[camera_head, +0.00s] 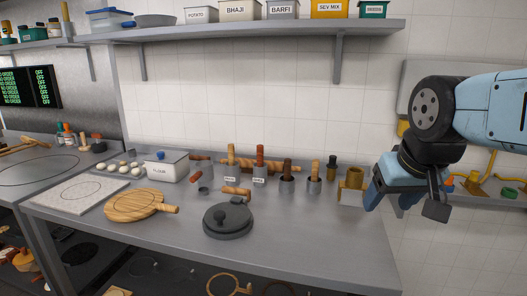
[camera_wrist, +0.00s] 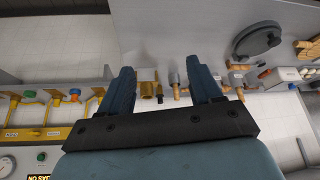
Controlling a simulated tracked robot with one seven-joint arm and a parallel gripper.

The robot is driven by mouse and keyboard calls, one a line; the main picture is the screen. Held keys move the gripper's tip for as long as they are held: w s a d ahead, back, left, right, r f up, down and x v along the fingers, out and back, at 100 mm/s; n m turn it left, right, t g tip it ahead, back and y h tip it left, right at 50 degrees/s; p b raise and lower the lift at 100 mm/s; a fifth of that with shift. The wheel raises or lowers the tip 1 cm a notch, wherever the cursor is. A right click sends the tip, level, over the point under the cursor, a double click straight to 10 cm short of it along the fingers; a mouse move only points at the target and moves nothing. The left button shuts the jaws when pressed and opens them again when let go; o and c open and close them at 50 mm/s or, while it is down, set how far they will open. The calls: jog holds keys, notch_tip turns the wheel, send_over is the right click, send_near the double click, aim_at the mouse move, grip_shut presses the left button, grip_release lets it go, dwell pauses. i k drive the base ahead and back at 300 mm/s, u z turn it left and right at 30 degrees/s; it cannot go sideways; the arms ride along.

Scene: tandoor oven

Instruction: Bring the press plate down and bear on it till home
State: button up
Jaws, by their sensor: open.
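A dark grey round press (camera_head: 228,220) stands near the front edge of the steel counter, with a small raised part on top at the back. Its upper plate looks to lie roughly flat over the base; I cannot tell whether a gap remains between them. In the wrist view the press (camera_wrist: 257,41) shows at the upper right, seen from the side of the arm. My gripper (camera_head: 406,202) is open and empty, in the air at the counter's right end, well to the right of the press. Its two blue fingers (camera_wrist: 164,80) stand apart in the wrist view.
A round wooden board (camera_head: 135,205) lies left of the press. Behind it stand a white flour box (camera_head: 167,166), rolling pins in holders (camera_head: 260,165) and a brass block (camera_head: 351,184). A shelf (camera_head: 260,32) hangs above. The counter right of the press is clear.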

aim_at(233, 216)
jog(key=z, duration=0.65)
jog(key=k, duration=1.45)
jog(key=u, duration=0.35)
jog(key=i, duration=1)
jog(key=z, duration=0.05)
